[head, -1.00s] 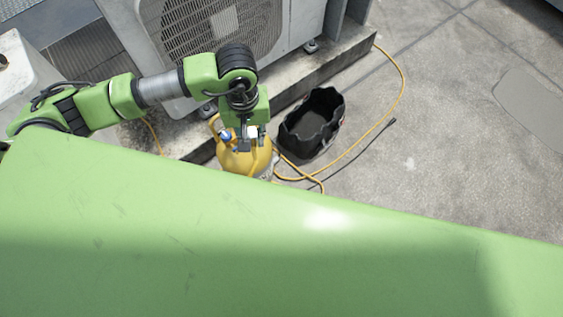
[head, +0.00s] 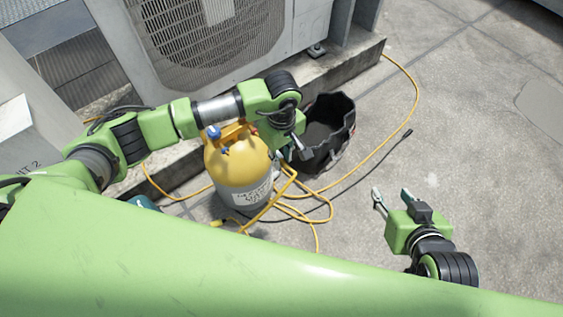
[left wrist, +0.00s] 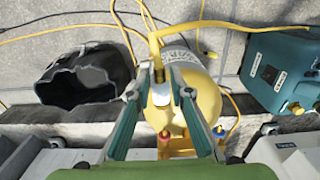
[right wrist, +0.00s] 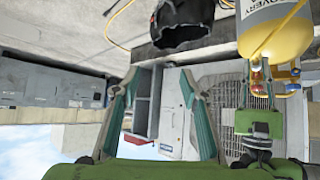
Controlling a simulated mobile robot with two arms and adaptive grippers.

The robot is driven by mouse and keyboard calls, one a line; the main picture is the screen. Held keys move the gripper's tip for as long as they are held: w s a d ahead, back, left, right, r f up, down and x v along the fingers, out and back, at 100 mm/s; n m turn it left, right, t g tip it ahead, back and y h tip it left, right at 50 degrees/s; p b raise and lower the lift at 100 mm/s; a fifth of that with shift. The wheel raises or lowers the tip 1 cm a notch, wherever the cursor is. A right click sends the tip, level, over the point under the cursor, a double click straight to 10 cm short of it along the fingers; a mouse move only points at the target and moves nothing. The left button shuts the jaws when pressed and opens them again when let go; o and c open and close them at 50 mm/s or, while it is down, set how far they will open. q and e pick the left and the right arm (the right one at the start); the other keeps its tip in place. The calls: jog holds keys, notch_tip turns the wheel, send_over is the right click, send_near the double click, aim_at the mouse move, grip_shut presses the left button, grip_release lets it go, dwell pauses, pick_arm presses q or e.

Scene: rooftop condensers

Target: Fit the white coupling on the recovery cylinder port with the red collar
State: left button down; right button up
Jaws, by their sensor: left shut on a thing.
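The yellow recovery cylinder (head: 238,172) stands upright on the roof. A blue fitting (head: 213,132) and a red one (head: 254,130) show at its top; red (left wrist: 163,135) and blue (left wrist: 221,131) also show in the left wrist view. My left gripper (head: 303,149) is just right of the cylinder's top. In the left wrist view its fingers are shut on the white coupling (left wrist: 160,96), at the end of a yellow hose (left wrist: 154,48). The coupling looks apart from the red collar, though depth is unclear. My right gripper (head: 391,196) is open and empty, away to the right.
A black open bag (head: 325,130) stands close behind the cylinder at the right. The condenser (head: 215,40) sits on a concrete ledge behind. Yellow hose loops and a dark cable (head: 360,168) lie on the floor. A teal unit (left wrist: 285,70) stands beside the cylinder.

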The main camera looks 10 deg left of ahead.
aim_at(254, 131)
pick_arm(q)
jog(key=shift+w+a, duration=0.85)
jog(key=shift+a, duration=0.25)
jog(key=shift+w+a+b, duration=0.4)
jog(key=shift+w+a, duration=0.2)
jog(key=shift+a, duration=0.2)
pick_arm(e)
jog(key=w+r+t, duration=0.1)
jog(key=w+a+r, duration=0.1)
jog(key=w+r+t, duration=0.1)
jog(key=shift+w+a+r+t+y, duration=0.2)
jog(key=shift+a+r+t+y, duration=0.1)
jog(key=shift+r, duration=0.1)
jog(key=shift+d, duration=0.1)
pick_arm(q)
jog(key=shift+a, duration=0.1)
pick_arm(e)
jog(key=shift+w+a+r+t, duration=0.2)
jog(key=shift+w+r+t, duration=0.1)
jog(key=shift+w+r, duration=0.25)
pick_arm(q)
jog(key=shift+w+a+b, duration=0.25)
jog(key=shift+b, duration=0.05)
pick_arm(e)
jog(key=shift+w+a+r+t+y, duration=0.1)
jog(key=shift+w+r+t+y, duration=0.1)
jog(key=shift+r, duration=0.2)
jog(key=shift+w+a+r+t+y, duration=0.1)
jog(key=shift+r+t, duration=0.1)
jog(key=shift+r, duration=0.2)
